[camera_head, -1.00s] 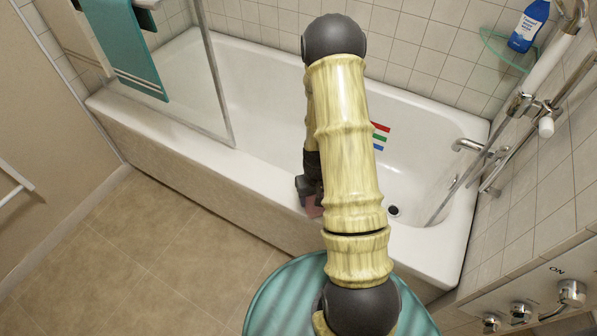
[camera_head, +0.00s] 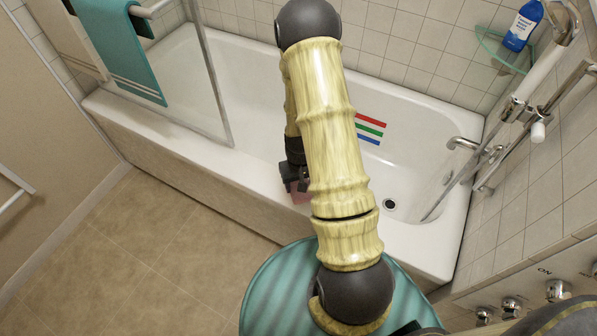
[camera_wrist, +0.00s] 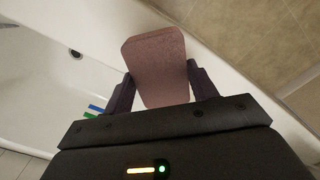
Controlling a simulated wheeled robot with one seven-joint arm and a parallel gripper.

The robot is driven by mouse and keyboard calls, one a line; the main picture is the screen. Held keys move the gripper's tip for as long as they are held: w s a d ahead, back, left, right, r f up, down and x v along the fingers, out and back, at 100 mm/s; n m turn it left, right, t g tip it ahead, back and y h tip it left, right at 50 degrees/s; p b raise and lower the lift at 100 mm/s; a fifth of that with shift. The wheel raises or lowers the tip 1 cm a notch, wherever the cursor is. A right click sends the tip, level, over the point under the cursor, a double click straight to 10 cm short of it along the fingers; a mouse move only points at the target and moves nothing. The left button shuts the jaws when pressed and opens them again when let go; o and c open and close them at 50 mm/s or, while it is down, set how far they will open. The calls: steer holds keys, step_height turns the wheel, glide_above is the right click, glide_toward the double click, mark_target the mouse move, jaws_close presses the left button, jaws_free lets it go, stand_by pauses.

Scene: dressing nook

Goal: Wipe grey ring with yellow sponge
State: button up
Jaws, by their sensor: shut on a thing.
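My gripper (camera_head: 296,184) is shut on a dusty-pink, block-shaped sponge (camera_wrist: 158,66), held between the two dark fingers in the wrist view. In the head view the sponge (camera_head: 301,198) shows as a small pink patch at the front rim of the white bathtub (camera_head: 215,170). I cannot tell whether it touches the rim. No yellow sponge is in view. I see no grey ring. Red, green and blue stripes (camera_head: 370,129) mark the inside of the tub to the right of my arm. My arm hides part of the tub.
A glass screen (camera_head: 210,85) stands on the tub's left part, with a teal towel (camera_head: 118,50) at its upper left. A drain (camera_head: 389,204), a tap (camera_head: 463,144) and a shower rail are at the right. A blue bottle (camera_head: 522,27) stands on a corner shelf. Floor at left is clear.

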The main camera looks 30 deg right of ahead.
steer(key=shift+r+p, duration=1.15)
steer(key=shift+r, duration=0.6)
steer(key=shift+w+a, duration=0.1)
steer(key=shift+w, duration=0.1)
